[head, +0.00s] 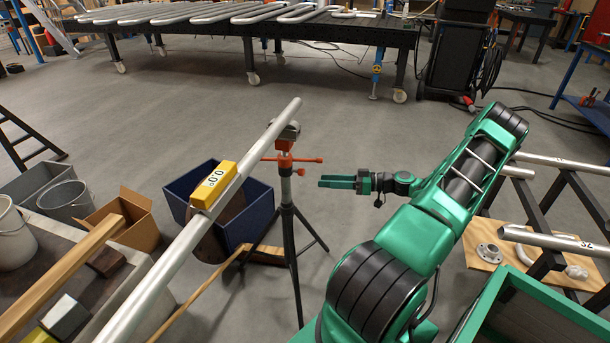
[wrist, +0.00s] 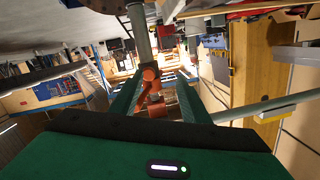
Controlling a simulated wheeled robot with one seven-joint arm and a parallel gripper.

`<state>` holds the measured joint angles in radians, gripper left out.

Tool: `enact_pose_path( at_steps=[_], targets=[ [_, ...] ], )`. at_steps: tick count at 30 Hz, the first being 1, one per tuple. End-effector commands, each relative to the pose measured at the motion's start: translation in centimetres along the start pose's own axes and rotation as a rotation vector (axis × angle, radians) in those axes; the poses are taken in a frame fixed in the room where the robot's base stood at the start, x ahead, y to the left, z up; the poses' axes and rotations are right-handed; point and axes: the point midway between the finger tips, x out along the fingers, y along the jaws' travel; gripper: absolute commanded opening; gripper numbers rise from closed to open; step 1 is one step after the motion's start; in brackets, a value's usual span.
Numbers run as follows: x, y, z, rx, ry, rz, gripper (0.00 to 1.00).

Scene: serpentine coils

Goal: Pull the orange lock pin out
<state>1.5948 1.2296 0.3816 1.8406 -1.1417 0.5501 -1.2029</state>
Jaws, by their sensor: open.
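A dark tripod stand (head: 289,222) holds up a long silver pipe (head: 178,248) near its far end. Orange fittings (head: 285,160) with a crosswise bar sit on the stand's post just under its head. A small orange knob, which looks like the lock pin (head: 300,171), sticks out on the right side of the post. My green gripper (head: 321,182) is to the right of the post, level, pointing left at it, open and empty. In the wrist view, the orange fittings (wrist: 150,76) show ahead between the open fingers (wrist: 155,92). Contact with the pin cannot be made out.
A yellow level (head: 213,186) reading 0.0° sits on the pipe. A blue bin (head: 255,222) stands behind the stand. A wheeled table (head: 330,32) with serpentine coils is at the back. A pipe rack (head: 545,205) is at right. Open floor lies beyond the stand.

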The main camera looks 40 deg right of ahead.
Motion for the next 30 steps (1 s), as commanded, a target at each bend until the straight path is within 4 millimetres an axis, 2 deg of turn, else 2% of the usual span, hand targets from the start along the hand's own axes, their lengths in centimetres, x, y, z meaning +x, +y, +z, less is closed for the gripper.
enact_pose_path(
  at_steps=[3, 6, 10, 14, 24, 30],
  targets=[
    [-1.5, 1.1, -0.1, -0.040, 0.092, 0.037, 0.42],
    [-2.1, 1.6, -0.3, -0.061, 0.130, 0.054, 0.42],
    [-1.9, 1.7, -0.5, -0.069, 0.143, 0.059, 0.42],
    [-0.4, 1.7, -0.7, -0.068, 0.143, 0.056, 0.42],
    [5.4, 2.0, -1.5, -0.066, 0.139, 0.056, 0.42],
    [7.6, 2.2, -1.8, -0.066, 0.139, 0.058, 0.42]
  ],
)
